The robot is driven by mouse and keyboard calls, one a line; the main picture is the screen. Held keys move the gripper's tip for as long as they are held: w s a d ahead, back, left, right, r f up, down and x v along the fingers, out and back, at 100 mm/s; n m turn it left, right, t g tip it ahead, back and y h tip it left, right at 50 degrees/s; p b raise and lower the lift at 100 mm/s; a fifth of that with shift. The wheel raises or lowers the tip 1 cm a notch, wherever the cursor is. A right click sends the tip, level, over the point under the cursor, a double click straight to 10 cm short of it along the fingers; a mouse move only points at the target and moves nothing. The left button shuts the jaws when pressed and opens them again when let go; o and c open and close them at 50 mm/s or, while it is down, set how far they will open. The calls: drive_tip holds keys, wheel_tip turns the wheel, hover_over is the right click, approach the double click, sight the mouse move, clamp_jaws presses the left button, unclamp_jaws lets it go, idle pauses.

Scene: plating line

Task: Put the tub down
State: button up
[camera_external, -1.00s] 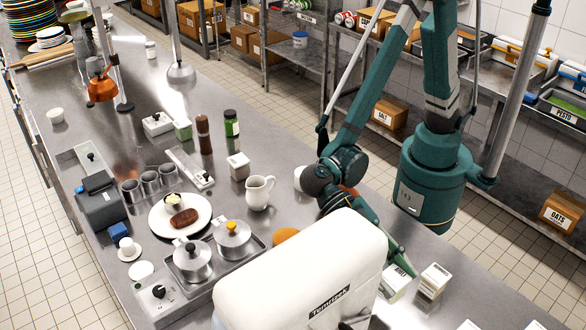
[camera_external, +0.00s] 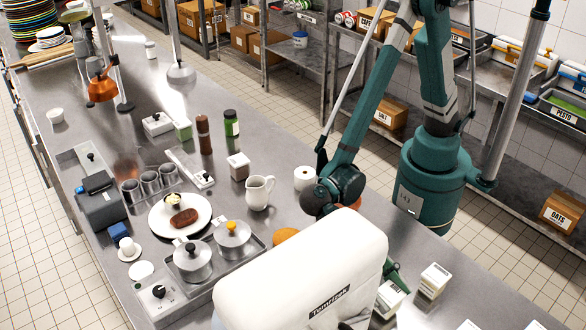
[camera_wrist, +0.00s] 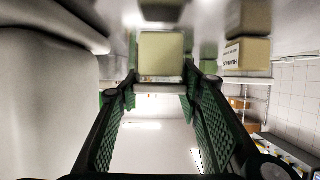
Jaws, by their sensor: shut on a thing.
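The tub is a pale, boxy carton (camera_wrist: 162,54) with no label on the face seen in the wrist view, between the two green-padded fingers of my gripper (camera_wrist: 160,88). My gripper is shut on it. In the external view a white tub with dark lettering (camera_external: 389,299) sits at my green fingertip, just right of the white machine. Most of my gripper is hidden behind that machine there. I cannot tell whether the tub touches the counter.
Another white carton (camera_external: 434,279) stands close by on the right; a labelled one (camera_wrist: 246,54) shows in the wrist view. The white machine (camera_external: 300,275) is close on the left. A paper roll (camera_external: 305,178) and jug (camera_external: 259,192) stand behind.

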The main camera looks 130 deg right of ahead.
drive_tip(key=shift+f, duration=0.45)
drive_tip(key=shift+f, duration=0.1)
drive_tip(key=o, duration=1)
drive_tip(key=p+v, duration=0.2)
drive_tip(key=v, duration=1)
drive_tip(key=shift+r, duration=0.2)
